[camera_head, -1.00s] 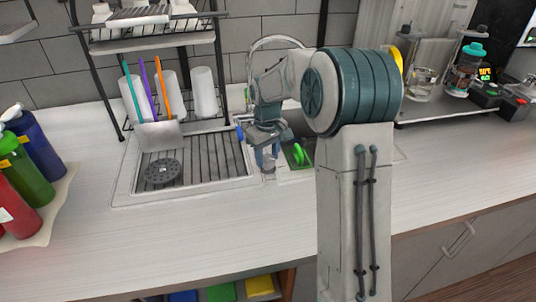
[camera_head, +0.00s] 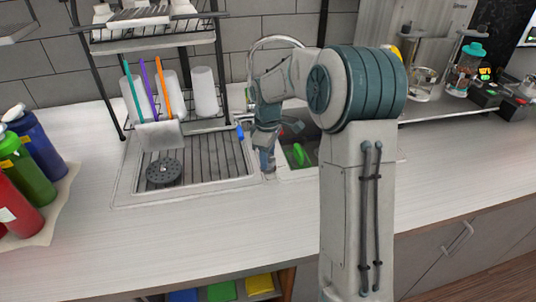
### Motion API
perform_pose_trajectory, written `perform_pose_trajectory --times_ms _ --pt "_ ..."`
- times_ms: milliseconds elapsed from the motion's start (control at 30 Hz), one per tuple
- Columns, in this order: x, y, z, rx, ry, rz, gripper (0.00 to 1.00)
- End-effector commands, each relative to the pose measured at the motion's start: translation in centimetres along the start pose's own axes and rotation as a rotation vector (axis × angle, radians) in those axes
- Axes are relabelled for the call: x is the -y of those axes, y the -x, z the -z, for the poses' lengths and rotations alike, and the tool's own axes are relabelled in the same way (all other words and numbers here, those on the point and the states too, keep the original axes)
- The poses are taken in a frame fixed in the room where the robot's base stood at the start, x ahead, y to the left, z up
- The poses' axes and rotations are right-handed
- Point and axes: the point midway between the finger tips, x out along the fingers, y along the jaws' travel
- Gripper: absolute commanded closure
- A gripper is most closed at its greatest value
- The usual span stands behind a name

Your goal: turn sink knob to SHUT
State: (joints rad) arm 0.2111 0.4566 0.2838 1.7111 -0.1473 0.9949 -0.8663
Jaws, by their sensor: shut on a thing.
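My gripper (camera_head: 267,161) points down at the front left corner of the sink basin (camera_head: 312,154), between the basin and the ribbed drainboard (camera_head: 212,160). It is shut on the small grey sink knob (camera_head: 268,172), which is mostly hidden by the fingers. The knob's marking and its exact angle are too small to read. The curved faucet (camera_head: 273,39) rises behind my wrist, partly covered by the arm. My arm also covers the right part of the basin.
A green object (camera_head: 298,153) lies in the basin. A dish rack (camera_head: 218,125) with cups and colored utensils stands behind the drainboard. Colored bottles (camera_head: 28,165) stand at the left. The front counter (camera_head: 200,235) is clear.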

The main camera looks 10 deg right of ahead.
Motion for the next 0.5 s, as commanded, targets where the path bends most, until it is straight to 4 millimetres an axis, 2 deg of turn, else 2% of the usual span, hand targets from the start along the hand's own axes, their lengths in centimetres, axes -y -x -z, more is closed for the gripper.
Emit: perform_pose_trajectory --times_ms 367,400,467,500 --pt "-0.01 0.01 0.02 0.000 0.007 -0.001 0.82" --pt "0.00 0.01 0.02 0.000 0.007 -0.001 0.53" --pt "0.00 0.01 0.02 0.000 0.007 -0.001 0.37" --pt "-0.01 0.01 0.02 0.000 0.006 -0.001 0.37"
